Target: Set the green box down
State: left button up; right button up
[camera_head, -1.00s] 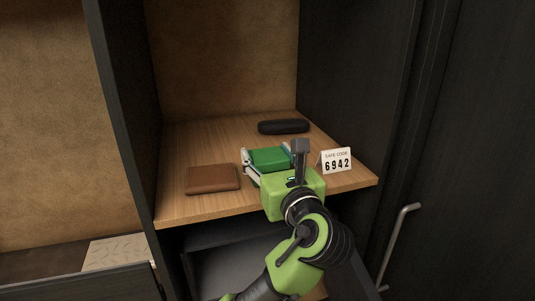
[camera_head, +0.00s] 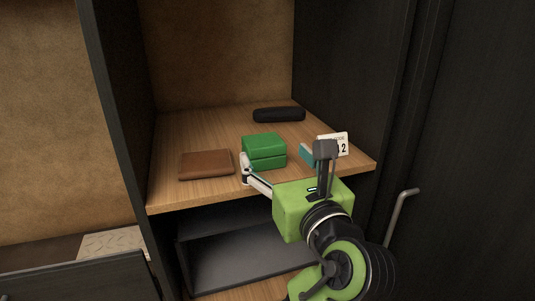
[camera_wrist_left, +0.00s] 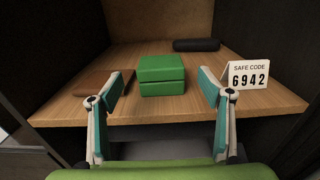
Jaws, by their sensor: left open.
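The green box (camera_head: 264,152) stands on the wooden shelf (camera_head: 209,193), closed, between the brown wallet and the safe code card. In the left wrist view the green box (camera_wrist_left: 161,75) rests on the shelf top, centred beyond the fingers. My left gripper (camera_head: 277,172) is open and empty in front of the box at the shelf's front edge. Its two teal-padded fingers are spread wide on either side (camera_wrist_left: 160,112), apart from the box. My right gripper is in neither view.
A brown wallet (camera_head: 206,164) lies left of the box. A black case (camera_head: 279,115) lies at the back. The safe code card (camera_wrist_left: 249,76) stands at the right, partly hidden by my gripper in the head view. An open dark compartment (camera_head: 240,262) is below the shelf.

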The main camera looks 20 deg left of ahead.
pick_arm(q)
jog(key=shift+b+v, duration=0.3)
jog(key=shift+v, duration=1.5)
